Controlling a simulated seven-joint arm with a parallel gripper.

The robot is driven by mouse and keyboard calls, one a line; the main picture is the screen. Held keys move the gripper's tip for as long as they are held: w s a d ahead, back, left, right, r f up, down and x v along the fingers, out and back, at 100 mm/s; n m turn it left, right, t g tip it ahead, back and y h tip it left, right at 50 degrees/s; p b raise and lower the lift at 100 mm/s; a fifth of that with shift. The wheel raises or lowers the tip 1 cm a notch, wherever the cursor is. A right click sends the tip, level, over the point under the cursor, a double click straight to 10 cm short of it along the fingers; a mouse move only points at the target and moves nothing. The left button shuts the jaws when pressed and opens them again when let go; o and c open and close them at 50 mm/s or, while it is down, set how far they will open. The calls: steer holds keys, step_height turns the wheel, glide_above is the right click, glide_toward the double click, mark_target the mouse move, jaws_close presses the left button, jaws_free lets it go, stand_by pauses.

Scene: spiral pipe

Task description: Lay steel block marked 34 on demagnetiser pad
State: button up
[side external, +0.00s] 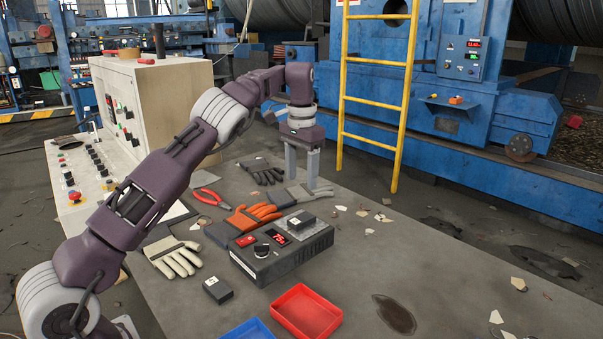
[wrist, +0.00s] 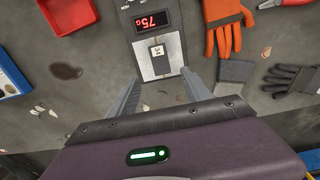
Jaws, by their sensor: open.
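The demagnetiser is a dark box (side external: 262,262) with a lit red display and a pale metal pad (side external: 312,231) on top. A small dark steel block (side external: 301,219) rests on the pad. In the wrist view this block (wrist: 157,51) has a white label whose mark is too small to read surely, and it sits on the pad (wrist: 160,68) below the display (wrist: 152,19). A second dark block (side external: 217,290) with a pale label lies on the table in front of the box. My gripper (side external: 302,182) is open and empty, pointing down beyond the box; its fingers (wrist: 160,80) show apart in the wrist view.
A red tray (side external: 306,312) and a blue tray (side external: 250,330) stand at the table's front. The table's right side is mostly clear, with scattered chips.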

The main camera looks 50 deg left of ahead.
steer(key=s+d+r+n+t+h, duration=0.1)
steer(key=s+d+r, duration=0.1)
steer(key=s+r, duration=0.3)
steer(key=s+d+r+n+t, duration=0.1)
steer(key=s+r, duration=0.1)
steer(key=r, duration=0.5)
steer(key=s+d+r+t, duration=0.1)
steer(key=s+d+r, duration=0.15)
steer(key=s, duration=0.25)
steer(key=s+d+r, duration=0.1)
steer(key=s+d, duration=0.3)
steer(key=s, duration=0.2)
steer(key=s+d+f+m+t, duration=0.1)
steer(key=s+d+f, duration=0.2)
steer(key=s, duration=0.7)
steer(key=s+d+f+m+t+y, duration=0.1)
steer(key=s+d+f, duration=0.3)
steer(key=s, duration=0.5)
step_height(320, 180, down, 2)
steer(key=shift+s+t, duration=0.3)
steer(key=shift+s, duration=0.1)
